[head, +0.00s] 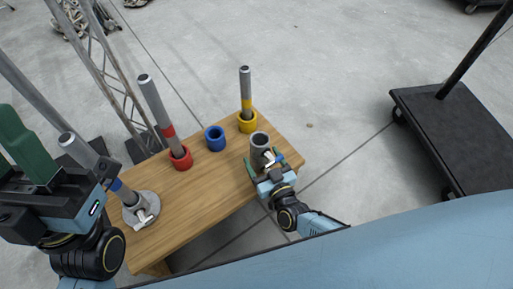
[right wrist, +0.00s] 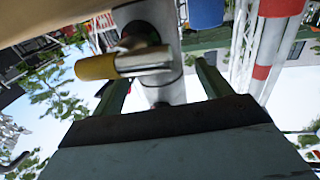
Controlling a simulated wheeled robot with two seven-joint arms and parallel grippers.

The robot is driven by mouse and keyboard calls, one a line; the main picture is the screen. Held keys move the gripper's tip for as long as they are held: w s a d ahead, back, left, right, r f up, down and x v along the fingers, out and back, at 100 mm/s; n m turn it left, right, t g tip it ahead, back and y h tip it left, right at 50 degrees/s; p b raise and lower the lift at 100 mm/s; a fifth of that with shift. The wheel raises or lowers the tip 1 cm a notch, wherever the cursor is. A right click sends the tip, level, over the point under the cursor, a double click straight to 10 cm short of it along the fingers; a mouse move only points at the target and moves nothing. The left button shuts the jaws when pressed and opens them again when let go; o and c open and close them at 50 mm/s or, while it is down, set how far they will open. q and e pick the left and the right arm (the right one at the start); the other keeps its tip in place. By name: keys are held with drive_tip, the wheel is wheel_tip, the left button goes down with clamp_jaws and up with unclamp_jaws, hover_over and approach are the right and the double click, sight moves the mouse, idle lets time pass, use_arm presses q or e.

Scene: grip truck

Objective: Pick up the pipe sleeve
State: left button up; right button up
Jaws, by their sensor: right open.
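The pipe sleeve (head: 259,141) is a grey upright hollow cylinder at the right end of the wooden table, with a small lever handle on its near side. My right gripper (head: 265,167) is open at its near side. In the right wrist view the grey sleeve (right wrist: 167,88) shows between the two green fingers, with a yellow-tipped lever (right wrist: 110,65) across it. Whether the fingers touch it cannot be told. My left gripper (head: 28,150) is at the left edge, beside the table; its green finger shows, but its opening is unclear.
The wooden table (head: 215,190) holds a red collar (head: 181,160) and a yellow collar (head: 247,123), each with a grey pipe standing in it, and an empty blue collar (head: 215,138). A black cart (head: 450,130) stands right.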

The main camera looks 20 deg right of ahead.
drive_tip(key=shift+w, duration=0.15)
drive_tip(key=c, duration=1.4)
drive_tip(key=shift+r, duration=0.15)
drive_tip(key=shift+c, duration=0.4)
drive_tip(key=shift+r, duration=0.1)
